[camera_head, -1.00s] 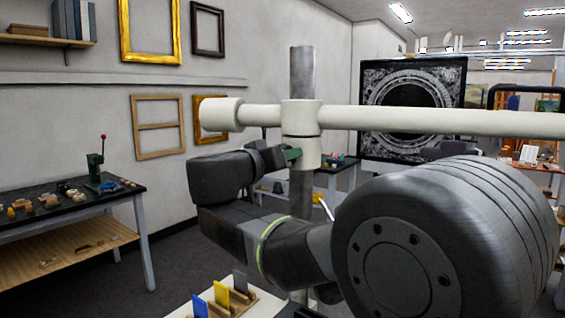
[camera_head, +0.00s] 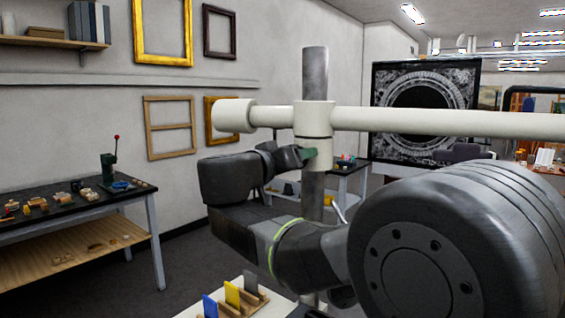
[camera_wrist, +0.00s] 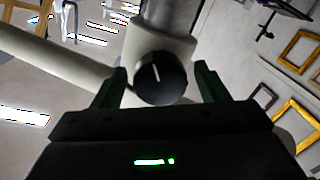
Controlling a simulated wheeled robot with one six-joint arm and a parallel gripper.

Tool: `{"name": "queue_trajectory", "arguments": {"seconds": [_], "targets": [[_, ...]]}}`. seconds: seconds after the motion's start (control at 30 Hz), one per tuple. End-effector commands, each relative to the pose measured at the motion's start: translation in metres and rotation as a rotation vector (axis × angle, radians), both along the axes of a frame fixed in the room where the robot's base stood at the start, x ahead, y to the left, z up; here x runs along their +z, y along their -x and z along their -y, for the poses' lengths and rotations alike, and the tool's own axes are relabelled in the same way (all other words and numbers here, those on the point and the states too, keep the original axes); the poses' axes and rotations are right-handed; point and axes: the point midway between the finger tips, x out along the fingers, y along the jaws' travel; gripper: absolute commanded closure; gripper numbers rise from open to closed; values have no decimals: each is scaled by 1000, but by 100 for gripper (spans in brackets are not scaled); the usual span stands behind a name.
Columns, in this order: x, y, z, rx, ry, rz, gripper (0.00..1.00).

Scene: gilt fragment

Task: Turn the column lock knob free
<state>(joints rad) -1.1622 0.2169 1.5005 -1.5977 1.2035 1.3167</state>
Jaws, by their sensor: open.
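The column lock knob (camera_wrist: 160,78) is black and round with a white line on its face. It shows in the wrist view, on a cream collar (camera_wrist: 152,44) around the grey column (camera_wrist: 170,14). My gripper (camera_wrist: 160,88) is open, with one green finger on each side of the knob. I cannot tell whether the fingers touch it. In the head view the collar (camera_head: 314,122) carries a long horizontal cream bar (camera_head: 440,122) on the grey column (camera_head: 315,72). My gripper (camera_head: 308,154) is at the collar's lower part there, and the knob is hidden.
A black-topped workbench (camera_head: 70,213) with small items stands at left. A rack (camera_head: 250,300) with blue, yellow and grey plates is at the bottom, below my arm. Another table (camera_head: 350,165) stands behind the column. Dark floor (camera_head: 190,265) is clear between the bench and rack.

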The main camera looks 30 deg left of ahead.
Motion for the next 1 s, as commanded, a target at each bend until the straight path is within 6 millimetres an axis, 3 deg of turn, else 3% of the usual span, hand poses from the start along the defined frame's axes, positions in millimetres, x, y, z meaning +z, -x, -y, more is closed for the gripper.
{"name": "queue_trajectory", "arguments": {"seconds": [0.7, 1.0], "targets": [[2, 117, -6, 5, 0, 0, 32], [3, 135, -6, 1, 0, 0, 32]]}}
